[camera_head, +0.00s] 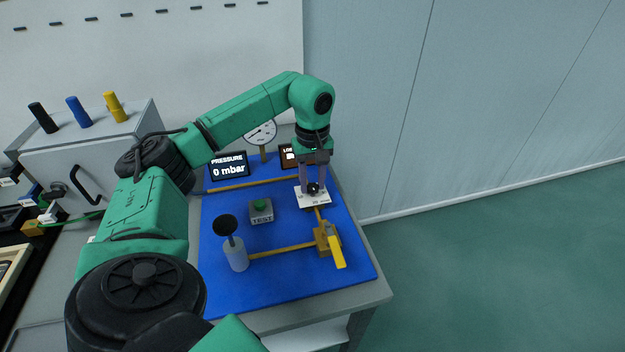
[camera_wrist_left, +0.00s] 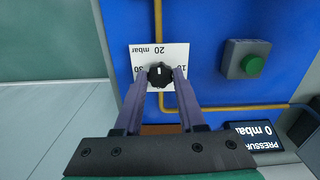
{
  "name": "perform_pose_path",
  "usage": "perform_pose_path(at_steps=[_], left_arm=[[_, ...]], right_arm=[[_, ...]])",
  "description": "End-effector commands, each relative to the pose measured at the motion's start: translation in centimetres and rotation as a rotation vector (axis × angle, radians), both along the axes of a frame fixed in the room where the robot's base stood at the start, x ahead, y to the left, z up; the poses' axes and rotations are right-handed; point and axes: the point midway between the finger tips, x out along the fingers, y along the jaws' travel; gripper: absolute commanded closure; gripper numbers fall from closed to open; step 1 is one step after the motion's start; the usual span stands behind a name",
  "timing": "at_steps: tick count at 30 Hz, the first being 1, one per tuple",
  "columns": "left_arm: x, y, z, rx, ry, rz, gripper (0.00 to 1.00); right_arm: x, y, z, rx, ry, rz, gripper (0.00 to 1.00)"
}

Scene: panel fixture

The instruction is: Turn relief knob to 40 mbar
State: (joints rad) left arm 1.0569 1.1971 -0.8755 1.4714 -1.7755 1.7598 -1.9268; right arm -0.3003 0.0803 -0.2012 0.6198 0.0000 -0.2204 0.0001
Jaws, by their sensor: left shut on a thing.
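The relief knob is black and round and sits on a white scale plate (camera_head: 319,202) on the blue panel. In the left wrist view the knob (camera_wrist_left: 159,76) carries a small white mark, and the plate reads 10, 20 mbar and 30, upside down. The white mark points roughly toward the 20 mbar side; its exact angle is hard to read. My left gripper (camera_head: 314,187) reaches down from above, and its two fingers are shut on the knob's sides. The fingers partly hide the plate. The pressure display (camera_head: 228,167) reads 0 mbar. My right gripper is not in view.
A green TEST button box (camera_head: 261,212), a hand pump with black knob (camera_head: 235,255), and a yellow-handled valve (camera_head: 335,247) stand on the blue panel (camera_head: 285,285). A round gauge (camera_head: 261,133) stands behind. A grey cabinet (camera_head: 80,165) is at left. Open floor lies to the right.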

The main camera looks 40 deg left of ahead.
Motion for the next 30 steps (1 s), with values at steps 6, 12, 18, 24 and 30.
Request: perform_pose_path(at_steps=[6, 12, 18, 24, 30], left_arm=[[0.0, 0.0, 0.3, -0.001, 0.002, 0.13, 1.0], [0.0, 0.0, 0.3, -0.001, 0.0, 0.305, 1.0], [0.0, -0.1, 0.3, -0.002, 0.0, 0.495, 1.0], [0.1, -0.1, 0.3, -0.002, -0.001, 0.685, 1.0], [0.1, 0.0, 0.3, -0.002, -0.001, 0.875, 1.0]], right_arm=[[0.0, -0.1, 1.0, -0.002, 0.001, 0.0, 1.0], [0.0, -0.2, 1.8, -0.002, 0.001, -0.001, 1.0], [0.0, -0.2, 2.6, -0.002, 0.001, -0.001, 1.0], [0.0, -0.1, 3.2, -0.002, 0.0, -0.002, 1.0], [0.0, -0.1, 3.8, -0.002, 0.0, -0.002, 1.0]])
